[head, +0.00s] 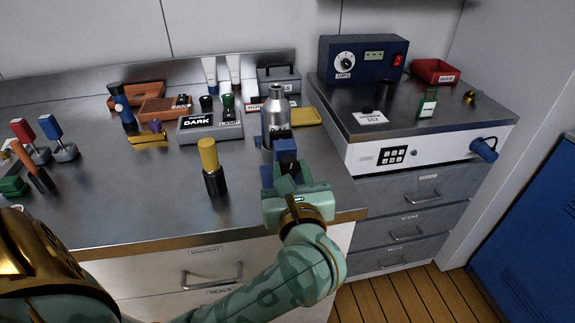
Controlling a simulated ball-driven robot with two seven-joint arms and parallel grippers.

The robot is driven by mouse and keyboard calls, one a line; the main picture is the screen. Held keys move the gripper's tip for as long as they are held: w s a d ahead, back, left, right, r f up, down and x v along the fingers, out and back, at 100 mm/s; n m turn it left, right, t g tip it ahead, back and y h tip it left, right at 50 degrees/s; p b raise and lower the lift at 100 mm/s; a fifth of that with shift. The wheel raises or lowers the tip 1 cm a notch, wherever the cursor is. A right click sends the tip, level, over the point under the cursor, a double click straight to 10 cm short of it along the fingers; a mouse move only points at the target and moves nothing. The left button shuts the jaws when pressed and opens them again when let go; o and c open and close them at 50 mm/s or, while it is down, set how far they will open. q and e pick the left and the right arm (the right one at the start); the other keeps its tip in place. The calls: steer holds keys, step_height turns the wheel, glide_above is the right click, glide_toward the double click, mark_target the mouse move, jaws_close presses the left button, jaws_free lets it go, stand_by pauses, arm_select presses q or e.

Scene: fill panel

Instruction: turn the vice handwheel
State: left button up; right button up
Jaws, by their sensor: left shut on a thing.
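A small blue vice (285,145) sits near the front right edge of the steel bench. A silver bottle (277,105) stands upright at it; I cannot tell whether the jaws touch the bottle. My left gripper (288,178) is at the front of the vice, at the bench's front edge. It is shut on a part there, which appears to be the vice handwheel. The fingers and the gripper body hide most of the handwheel, so its angle cannot be read. My right gripper is not in view.
A black cylinder with a yellow top (213,168) stands left of the gripper. A yellow tray (306,117) and a grey labelled box (211,127) lie behind. A raised steel-topped cabinet (415,130) borders the right side.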

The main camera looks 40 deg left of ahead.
arm_select(q)
steer(key=m+p, duration=0.3)
steer(key=p, duration=0.1)
steer(key=m+p, duration=0.4)
steer(key=p, duration=0.1)
steer(key=m+g+p, duration=0.1)
steer(key=m+p, duration=0.2)
steer(key=p, duration=0.2)
steer(key=shift+d+r, duration=0.15)
steer(key=shift+r, duration=0.1)
steer(key=shift+w+f+m+p, duration=0.1)
steer(key=shift+f+m+p, duration=0.15)
steer(key=shift+m+p, duration=1.2)
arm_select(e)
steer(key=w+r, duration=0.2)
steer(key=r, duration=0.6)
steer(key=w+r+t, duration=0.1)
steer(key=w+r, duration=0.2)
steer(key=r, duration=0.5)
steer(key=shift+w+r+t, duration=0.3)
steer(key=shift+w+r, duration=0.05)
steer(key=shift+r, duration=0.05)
arm_select(q)
steer(key=o, duration=1)
